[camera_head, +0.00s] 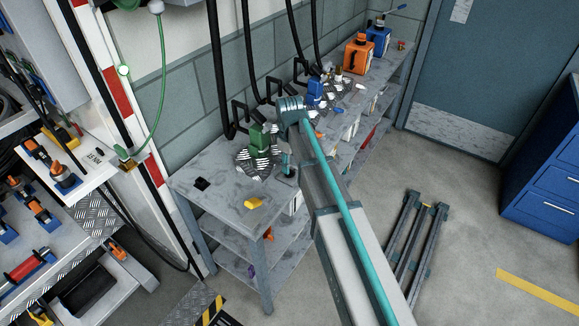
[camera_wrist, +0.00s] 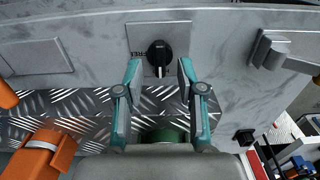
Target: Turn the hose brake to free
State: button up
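In the wrist view, a round black knob (camera_wrist: 158,60) sits on a square grey plate on the bench's grey side, at the top middle. Dark lettering, apparently "FREE" and upside down, shows on the plate just left of the knob; I take this as the hose brake. Which way the knob points is too small to be sure. My gripper (camera_wrist: 159,72) is open, with one teal-and-grey finger on each side of the knob. I see no clear contact. In the head view my arm covers the knob and most of the gripper.
In the wrist view a grey lever handle (camera_wrist: 270,48) is to the right and an orange tank (camera_wrist: 40,155) at lower left. In the head view a green tank (camera_head: 260,138) and a yellow piece (camera_head: 253,203) are on the marbled bench. A rack (camera_head: 415,240) lies on the floor.

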jog(key=shift+f, duration=1.1)
grip_shut()
